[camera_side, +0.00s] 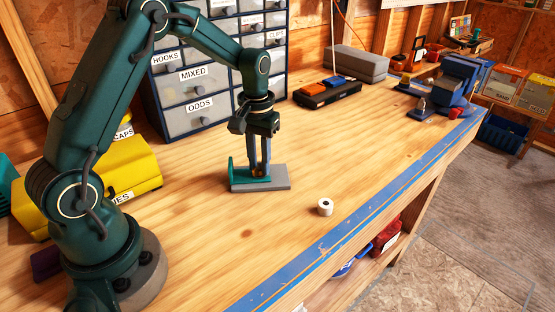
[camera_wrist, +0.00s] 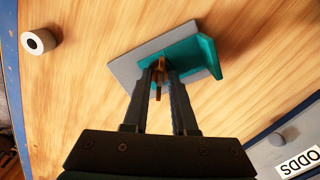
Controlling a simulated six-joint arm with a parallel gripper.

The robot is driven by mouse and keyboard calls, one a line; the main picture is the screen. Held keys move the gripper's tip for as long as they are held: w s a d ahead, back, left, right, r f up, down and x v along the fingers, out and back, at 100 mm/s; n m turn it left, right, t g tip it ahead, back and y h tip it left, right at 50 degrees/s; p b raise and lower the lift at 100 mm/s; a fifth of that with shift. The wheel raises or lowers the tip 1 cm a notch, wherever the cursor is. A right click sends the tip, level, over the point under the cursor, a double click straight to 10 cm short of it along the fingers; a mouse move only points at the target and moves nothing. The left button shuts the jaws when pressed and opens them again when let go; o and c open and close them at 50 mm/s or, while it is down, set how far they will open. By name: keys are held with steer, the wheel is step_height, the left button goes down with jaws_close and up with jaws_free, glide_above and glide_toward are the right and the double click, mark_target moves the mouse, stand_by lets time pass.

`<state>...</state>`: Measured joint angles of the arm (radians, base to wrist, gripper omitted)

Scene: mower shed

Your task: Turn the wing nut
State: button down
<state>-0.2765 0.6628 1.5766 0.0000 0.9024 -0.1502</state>
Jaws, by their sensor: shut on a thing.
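The wing nut (camera_wrist: 158,76) is a small brass-coloured piece on a teal bracket (camera_wrist: 199,55) with a grey base plate (camera_wrist: 127,72). In the side view the teal bracket (camera_side: 237,178) and grey plate (camera_side: 279,178) lie flat on the bench. My gripper (camera_side: 259,172) points straight down over the bracket. In the wrist view the fingertips of my gripper (camera_wrist: 160,75) are shut on the wing nut, one on each side. The fingers hide most of the nut in the side view, and its thread cannot be seen.
A white roll-shaped piece (camera_side: 325,207) stands on the bench to the right. Behind is a drawer cabinet (camera_side: 196,85) with labels. A black tray (camera_side: 328,93) and a vise (camera_side: 455,85) are further back. Yellow cases (camera_side: 130,165) stand beside my arm. The bench front is mostly clear.

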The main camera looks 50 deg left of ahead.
stand_by(0.3)
steer(key=c, duration=0.7)
jaws_free()
steer(key=shift+r, duration=2.6)
steer(key=shift+f, duration=0.1)
